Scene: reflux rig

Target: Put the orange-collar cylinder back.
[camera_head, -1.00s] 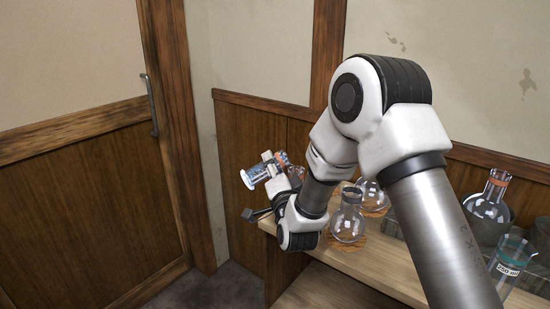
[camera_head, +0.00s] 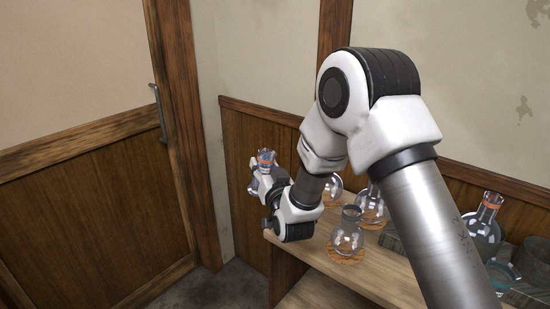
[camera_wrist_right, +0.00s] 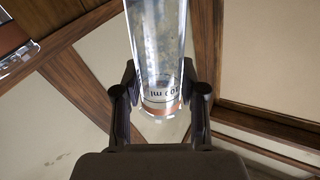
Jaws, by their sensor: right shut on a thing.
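The orange-collar cylinder (camera_head: 265,168) is clear glass with an orange band near its top. In the head view it stands near upright, held up at the left end of the wooden shelf. My right gripper (camera_head: 258,183) is shut on it. In the right wrist view the cylinder (camera_wrist_right: 160,55) rises between the two fingers of my right gripper (camera_wrist_right: 160,92), with printed marks and an orange-red band near its lower visible end. My gripper partly hides it in the head view. My left gripper is not in view.
Round glass flasks (camera_head: 348,238) stand on cork rings on the wooden shelf (camera_head: 375,272), close to my right arm. An orange-ringed flask (camera_head: 487,212) sits in a dark pot at the right, near a glass beaker (camera_head: 501,273). A door (camera_head: 95,190) is at the left.

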